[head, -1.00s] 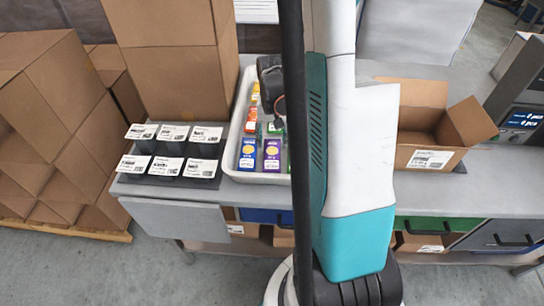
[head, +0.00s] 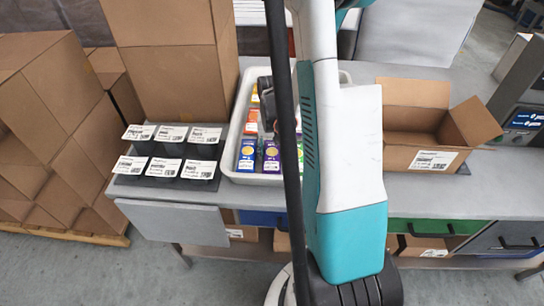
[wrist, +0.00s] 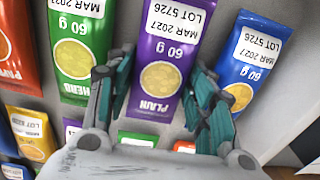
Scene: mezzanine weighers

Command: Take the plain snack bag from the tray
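The plain snack bag is purple, with a white label and a yellow chip picture. In the wrist view the purple bag (wrist: 161,58) reads "PLAIN 60 g" and lies between the spread fingers of my gripper (wrist: 160,85). The fingers are open on either side of it, with gaps showing; I cannot tell how far above it they are. In the head view the purple bag (head: 271,156) is near the front of the white tray (head: 232,128), beside a blue bag. My gripper (head: 267,108) is over the tray, partly hidden by my arm.
In the wrist view a green bag (wrist: 80,40) and a blue bag (wrist: 252,60) flank the purple one. An orange bag (wrist: 18,50) lies farther left. Black cups with labels (head: 168,152) stand left of the tray. An open carton (head: 408,157) stands to the right.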

